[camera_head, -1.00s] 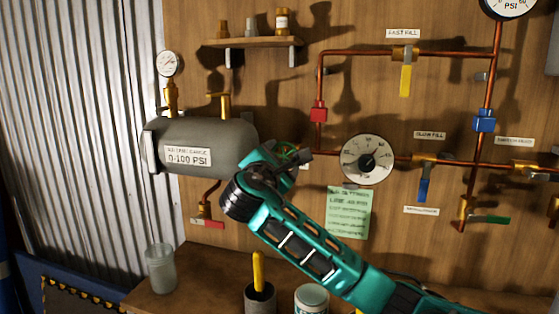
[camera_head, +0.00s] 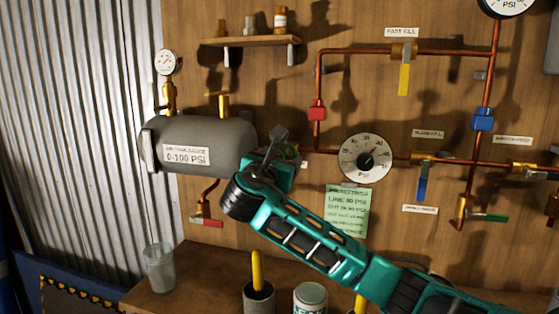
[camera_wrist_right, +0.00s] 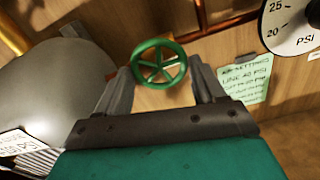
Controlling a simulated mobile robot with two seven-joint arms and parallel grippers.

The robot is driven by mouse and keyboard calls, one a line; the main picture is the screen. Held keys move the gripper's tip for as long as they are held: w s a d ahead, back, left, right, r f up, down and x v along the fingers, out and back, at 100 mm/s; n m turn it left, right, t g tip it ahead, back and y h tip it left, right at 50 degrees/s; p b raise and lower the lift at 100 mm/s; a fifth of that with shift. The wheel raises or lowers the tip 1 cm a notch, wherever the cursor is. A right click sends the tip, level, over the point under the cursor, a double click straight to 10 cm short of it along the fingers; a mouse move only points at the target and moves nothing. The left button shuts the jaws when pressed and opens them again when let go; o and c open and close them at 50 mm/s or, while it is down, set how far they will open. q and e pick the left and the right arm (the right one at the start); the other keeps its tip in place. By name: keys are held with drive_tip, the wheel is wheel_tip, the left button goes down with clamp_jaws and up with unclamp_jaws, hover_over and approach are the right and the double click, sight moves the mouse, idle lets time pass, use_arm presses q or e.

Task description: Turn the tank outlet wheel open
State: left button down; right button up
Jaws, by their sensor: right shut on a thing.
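The tank outlet wheel is a small green spoked handwheel (camera_wrist_right: 159,63), just right of the grey tank (camera_head: 200,146). In the head view it is mostly hidden behind my right gripper (camera_head: 288,148). In the right wrist view the two fingers of my right gripper (camera_wrist_right: 160,85) stand on either side of the wheel, closed on its rim. The wrist is rolled, with one finger pointing up in the head view. My left gripper is not in view.
A round PSI gauge (camera_head: 366,159) is on the wooden wall right of the wheel, above a green note (camera_head: 348,211). Copper pipes with coloured valve levers run further right. A glass (camera_head: 160,267) and cups stand on the bench below.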

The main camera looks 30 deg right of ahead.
drive_tip(key=shift+f, duration=0.1)
idle(0.3)
drive_tip(key=o, duration=1)
drive_tip(key=v, duration=1.3)
